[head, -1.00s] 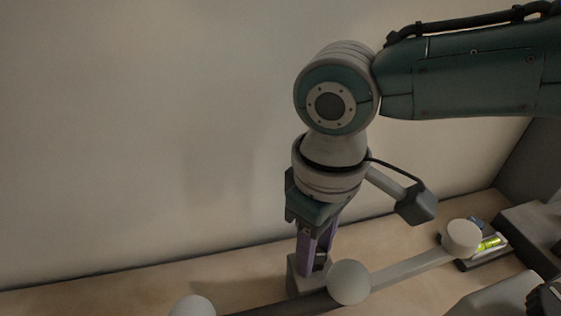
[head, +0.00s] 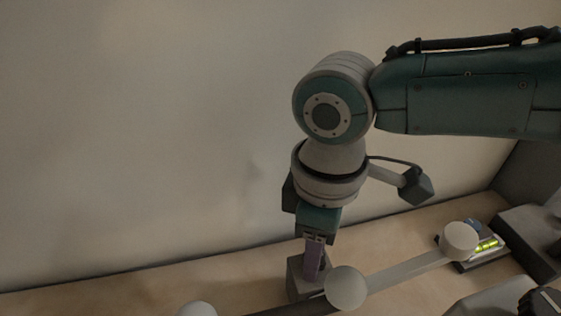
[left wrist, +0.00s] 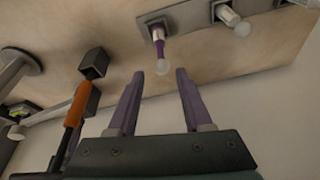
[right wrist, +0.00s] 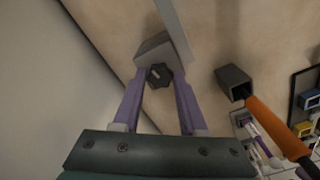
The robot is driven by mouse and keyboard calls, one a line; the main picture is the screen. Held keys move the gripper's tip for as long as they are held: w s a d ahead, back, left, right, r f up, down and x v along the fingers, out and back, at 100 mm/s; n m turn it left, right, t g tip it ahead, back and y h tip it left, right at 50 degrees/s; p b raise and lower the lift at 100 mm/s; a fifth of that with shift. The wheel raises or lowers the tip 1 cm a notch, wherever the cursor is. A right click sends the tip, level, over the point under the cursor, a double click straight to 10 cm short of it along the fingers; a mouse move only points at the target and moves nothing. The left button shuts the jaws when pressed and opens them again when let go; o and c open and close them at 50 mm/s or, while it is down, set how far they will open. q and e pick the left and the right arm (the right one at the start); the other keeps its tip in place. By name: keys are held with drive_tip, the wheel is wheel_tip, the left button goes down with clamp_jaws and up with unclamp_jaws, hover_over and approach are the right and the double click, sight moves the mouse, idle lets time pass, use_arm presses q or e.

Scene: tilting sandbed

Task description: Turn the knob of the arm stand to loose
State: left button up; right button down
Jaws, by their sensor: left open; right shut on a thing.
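The arm stand has a grey block (head: 300,278) at its foot and a jointed arm with a pale ball (head: 346,288), a grey bar (head: 408,268) and a round pale end (head: 459,241). Its dark lobed knob (right wrist: 159,75) shows in the right wrist view on the face of the block. My right gripper (head: 312,277) points down at the block; in its wrist view its purple fingers (right wrist: 160,82) are shut on the knob, one on each side. The knob is hidden in the head view. My left gripper (left wrist: 154,76) is open and empty, away from the stand.
A level with a green vial (head: 487,245) lies near the stand's round end. An orange-handled tool (right wrist: 278,128) sits by a dark holder (right wrist: 234,80). A grey rack (left wrist: 190,18) holds a purple piece. A pale wall rises behind the stand.

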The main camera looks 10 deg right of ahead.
drive_tip(key=n, duration=0.3)
drive_tip(key=shift+n, duration=0.4)
drive_tip(key=n, duration=0.3)
drive_tip(key=shift+n, duration=0.3)
drive_tip(key=n, duration=0.4)
drive_tip(key=shift+n, duration=2)
drive_tip(key=shift+c, duration=2.3)
unclamp_jaws()
drive_tip(key=shift+r, duration=0.1)
wheel_tip(320, 180, up, 10)
drive_tip(key=p, duration=0.1)
